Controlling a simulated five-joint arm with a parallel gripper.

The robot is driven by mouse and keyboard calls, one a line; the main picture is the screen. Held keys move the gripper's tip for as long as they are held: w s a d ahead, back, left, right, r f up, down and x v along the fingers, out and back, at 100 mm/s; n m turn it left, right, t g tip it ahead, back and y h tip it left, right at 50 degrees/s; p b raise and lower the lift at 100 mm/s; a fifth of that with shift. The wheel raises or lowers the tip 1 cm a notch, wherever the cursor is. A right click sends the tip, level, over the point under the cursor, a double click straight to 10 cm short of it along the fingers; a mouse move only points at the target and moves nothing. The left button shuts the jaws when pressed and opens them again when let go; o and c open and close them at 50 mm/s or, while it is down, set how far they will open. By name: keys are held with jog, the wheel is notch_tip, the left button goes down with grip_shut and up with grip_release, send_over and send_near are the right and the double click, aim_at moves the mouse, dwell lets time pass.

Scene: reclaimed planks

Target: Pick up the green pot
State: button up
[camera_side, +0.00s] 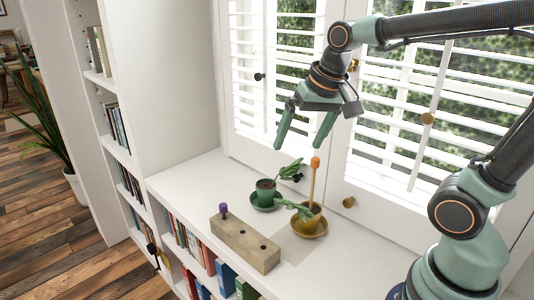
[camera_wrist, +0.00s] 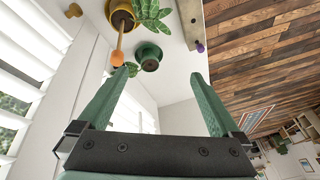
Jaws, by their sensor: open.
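The green pot (camera_side: 266,194) holds a small leafy plant and stands upright on a green saucer (camera_side: 254,205) on the white ledge. It also shows in the wrist view (camera_wrist: 148,52), beyond the left fingertip. My gripper (camera_side: 298,147) is open and empty, above the ledge and higher than the pot, with its fingers pointing down. In the wrist view its two green fingers (camera_wrist: 158,76) are spread wide with nothing between them. The gripper does not touch the pot.
A mustard pot (camera_side: 304,221) with a plant and an orange-tipped stick (camera_side: 314,175) stands close to the right, in front. A wooden block (camera_side: 244,243) with a purple-topped peg (camera_side: 223,209) lies nearer the front edge. Shuttered windows (camera_side: 300,60) rise behind. The ledge's left side is clear.

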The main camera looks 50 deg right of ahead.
jog(key=s+n, duration=0.1)
jog(key=s+a+f+n+t, duration=0.1)
jog(key=s+n, duration=0.3)
jog(key=shift+s+a+f, duration=0.15)
jog(key=shift+f, duration=0.25)
jog(key=shift+r+n, duration=0.1)
jog(key=shift+n, duration=0.2)
jog(key=n+g, duration=0.5)
jog(key=n, duration=1.3)
send_over(266, 186)
notch_tip(266, 186, down, 10)
jog(key=f, duration=1.1)
jog(key=shift+s+a+f, duration=0.2)
jog(key=shift+a+f, duration=0.05)
jog(key=shift+f, duration=0.1)
